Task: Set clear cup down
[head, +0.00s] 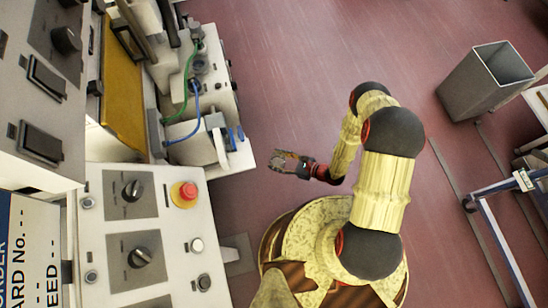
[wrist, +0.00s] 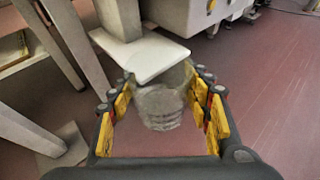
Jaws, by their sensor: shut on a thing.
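The clear cup (wrist: 160,108) shows in the wrist view as a see-through, ribbed shape between the yellow-padded fingers of my gripper (wrist: 161,90). My gripper is shut on it, with one finger on each side. A white plate meets the upper part of the cup in the picture; I cannot tell whether they touch. In the head view my gripper (head: 288,162) is small, over the red floor just right of the machine. The cup cannot be made out there.
The white plate (wrist: 140,55) is on a grey post. The machine (head: 215,150) with green and blue hoses and a control panel (head: 150,235) fill the left. A grey bin (head: 475,85) and a blue-framed cart (head: 490,220) stand right. Open red floor lies between.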

